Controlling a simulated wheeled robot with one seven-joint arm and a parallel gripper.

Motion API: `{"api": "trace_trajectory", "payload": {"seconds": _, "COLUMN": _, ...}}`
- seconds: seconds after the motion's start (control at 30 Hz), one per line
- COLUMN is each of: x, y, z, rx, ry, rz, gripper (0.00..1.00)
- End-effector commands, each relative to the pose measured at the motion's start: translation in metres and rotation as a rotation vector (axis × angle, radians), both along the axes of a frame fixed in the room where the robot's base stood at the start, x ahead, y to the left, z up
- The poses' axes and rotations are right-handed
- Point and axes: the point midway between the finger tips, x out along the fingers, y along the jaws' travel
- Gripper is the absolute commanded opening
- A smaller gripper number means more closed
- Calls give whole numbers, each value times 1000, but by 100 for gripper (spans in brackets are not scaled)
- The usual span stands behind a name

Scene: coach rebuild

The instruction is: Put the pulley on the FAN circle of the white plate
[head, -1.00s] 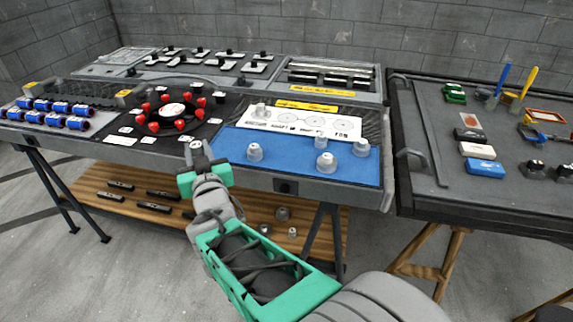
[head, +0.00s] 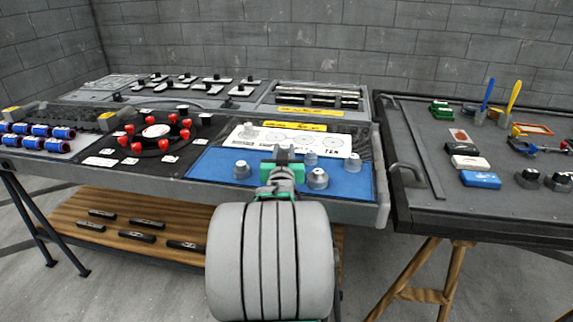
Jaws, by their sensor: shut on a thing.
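The white plate (head: 337,147) lies at the back of the blue mat, with a row of outlined circles and black lettering too small to read surely. A grey pulley (head: 250,130) stands near its left end. My gripper (head: 283,160) is over the blue mat, just in front of the plate's middle. It is shut on a grey pulley (head: 284,150), which is small in view and partly hidden by the gripper. From this angle I cannot tell its height above the mat.
Several grey pulleys stand on the blue mat (head: 212,162): one left of my gripper (head: 241,170), others to its right (head: 318,179). A black panel with red knobs (head: 157,132) is at left. A separate dark table (head: 430,208) with tools stands at right.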

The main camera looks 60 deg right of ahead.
Motion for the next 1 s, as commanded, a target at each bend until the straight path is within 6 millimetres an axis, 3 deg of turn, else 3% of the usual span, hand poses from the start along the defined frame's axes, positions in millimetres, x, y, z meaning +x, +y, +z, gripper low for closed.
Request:
{"api": "trace_trajectory", "payload": {"seconds": 0.2, "x": 2, "y": -17, "z": -22, "rx": -2, "ry": -1, "rz": 0, "gripper": 0}}
{"api": "trace_trajectory", "payload": {"seconds": 0.33, "x": 3, "y": -15, "z": -46, "rx": 0, "ry": 0, "rz": 2, "gripper": 0}}
{"api": "trace_trajectory", "payload": {"seconds": 0.73, "x": 2, "y": -15, "z": -52, "rx": -4, "ry": -1, "rz": 1, "gripper": 0}}
{"api": "trace_trajectory", "payload": {"seconds": 0.77, "x": 2, "y": -15, "z": -51, "rx": -3, "ry": -1, "rz": 1, "gripper": 30}}
{"api": "trace_trajectory", "payload": {"seconds": 1.0, "x": 2, "y": -15, "z": -50, "rx": -2, "ry": 0, "rz": 1, "gripper": 49}}
